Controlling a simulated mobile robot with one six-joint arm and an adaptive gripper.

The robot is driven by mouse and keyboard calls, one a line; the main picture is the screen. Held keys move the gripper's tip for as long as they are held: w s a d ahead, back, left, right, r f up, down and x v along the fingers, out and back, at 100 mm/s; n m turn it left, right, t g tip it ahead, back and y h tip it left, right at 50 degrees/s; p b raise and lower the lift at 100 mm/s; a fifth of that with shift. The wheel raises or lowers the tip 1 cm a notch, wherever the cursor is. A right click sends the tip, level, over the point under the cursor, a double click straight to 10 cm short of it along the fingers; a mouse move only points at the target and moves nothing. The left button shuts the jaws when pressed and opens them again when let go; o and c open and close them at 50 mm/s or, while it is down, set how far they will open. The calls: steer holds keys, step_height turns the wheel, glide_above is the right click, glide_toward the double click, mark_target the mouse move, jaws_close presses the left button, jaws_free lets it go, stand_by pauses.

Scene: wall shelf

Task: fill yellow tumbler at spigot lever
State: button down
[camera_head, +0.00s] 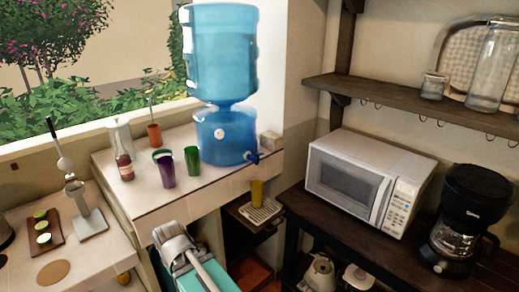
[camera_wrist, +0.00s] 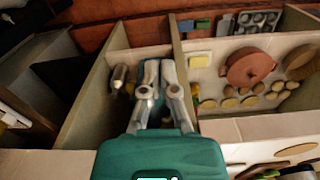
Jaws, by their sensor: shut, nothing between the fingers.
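The yellow tumbler (camera_head: 257,192) stands upright on a slatted drip tray (camera_head: 266,209), on a small ledge below the spigot lever (camera_head: 253,157). The spigot is at the lower right of the blue water dispenser (camera_head: 222,135). My gripper (camera_head: 172,234) is in front of the white counter, left of and nearer than the tumbler, and apart from it. In the wrist view my gripper (camera_wrist: 160,68) is shut and empty, its grey fingers together. Neither tumbler nor spigot can be made out in the wrist view. Whether the tumbler holds water cannot be seen.
A purple cup (camera_head: 165,169), a green cup (camera_head: 192,160) and a dark red bottle (camera_head: 124,167) stand on the counter left of the dispenser. A white microwave (camera_head: 366,180) and a coffee maker (camera_head: 464,220) stand right. The wrist view shows dividers and a reddish pot (camera_wrist: 248,68).

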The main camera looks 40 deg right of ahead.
mark_target(262, 154)
steer(key=shift+d+r, duration=0.1)
steer(key=w+d+r+t+p, duration=0.1)
steer(key=w+d+r+p, duration=0.3)
steer(key=d+r+p, duration=0.6)
steer(key=w+d+r+t+y+p, duration=0.1)
steer(key=w+d+r+t+p, duration=0.1)
steer(key=w+d+r+p, duration=0.55)
steer(key=w+d+r+t+p, duration=0.1)
steer(key=w+d+r+p, duration=0.1)
steer(key=d+r+p, duration=1.05)
steer(key=s+d+r+t+p, duration=0.1)
steer(key=d+r+p, duration=0.2)
steer(key=d, duration=1.2)
step_height(262, 154, up, 2)
steer(key=shift+r+n+t+h, duration=0.25)
steer(key=shift+n+t+h, duration=0.05)
steer(key=shift+n+t, duration=0.1)
steer(key=shift+f, duration=0.15)
